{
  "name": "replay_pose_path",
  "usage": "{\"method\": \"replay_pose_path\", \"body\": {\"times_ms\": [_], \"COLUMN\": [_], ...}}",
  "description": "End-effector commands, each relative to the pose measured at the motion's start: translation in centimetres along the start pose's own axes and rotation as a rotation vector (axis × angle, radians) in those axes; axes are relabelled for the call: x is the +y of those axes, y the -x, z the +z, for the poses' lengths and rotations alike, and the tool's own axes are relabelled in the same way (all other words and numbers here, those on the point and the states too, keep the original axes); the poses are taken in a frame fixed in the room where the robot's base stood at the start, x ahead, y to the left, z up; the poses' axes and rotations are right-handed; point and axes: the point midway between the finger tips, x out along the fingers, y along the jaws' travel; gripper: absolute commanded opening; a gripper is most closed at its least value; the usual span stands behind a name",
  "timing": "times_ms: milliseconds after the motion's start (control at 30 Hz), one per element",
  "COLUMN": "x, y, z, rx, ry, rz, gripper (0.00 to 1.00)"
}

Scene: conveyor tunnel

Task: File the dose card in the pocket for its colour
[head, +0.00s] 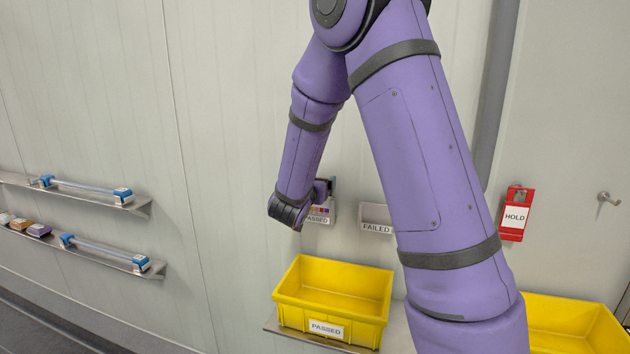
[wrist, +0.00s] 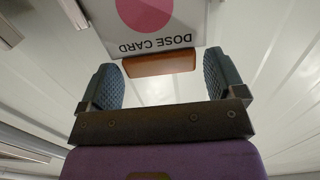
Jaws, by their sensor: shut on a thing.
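In the wrist view, the dose card (wrist: 150,25) is pale with a pink-red disc and the words DOSE CARD. Its brown-orange edge block (wrist: 160,65) sits between the two fingers of my gripper (wrist: 161,72), which is shut on it. In the head view, my gripper (head: 325,188) is at the wall by the pocket labelled PASSED (head: 319,219), partly covering it. Small coloured patches show just above that label; I cannot tell what they belong to. The pocket labelled FAILED (head: 376,218) is to the right, partly behind my arm.
A yellow bin labelled PASSED (head: 330,285) stands on a shelf below the pockets. Another yellow bin (head: 575,325) is at lower right. A red HOLD holder (head: 515,213) and a hook (head: 607,203) are on the right wall. Two shelves (head: 75,190) with blue-ended rods are at left.

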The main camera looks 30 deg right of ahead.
Motion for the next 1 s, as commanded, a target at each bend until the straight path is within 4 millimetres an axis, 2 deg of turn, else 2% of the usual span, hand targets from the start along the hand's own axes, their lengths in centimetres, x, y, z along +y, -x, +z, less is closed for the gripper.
{"method": "replay_pose_path", "body": {"times_ms": [33,67,300,433,800,1000], "x": [0.0,0.0,0.0,-0.1,-0.1,0.0], "y": [0.0,0.0,0.1,1.0,7.6,10.0], "z": [0.1,0.1,0.1,0.0,0.0,0.1], "rx": [-0.002,-0.002,-0.002,-0.002,-0.002,-0.002], "ry": [0.001,0.001,0.001,0.001,0.001,0.001], "rz": [0.000,0.000,0.000,-0.003,-0.004,-0.002], "gripper": [0.93,1.00,1.00,1.00,1.00,1.00]}}
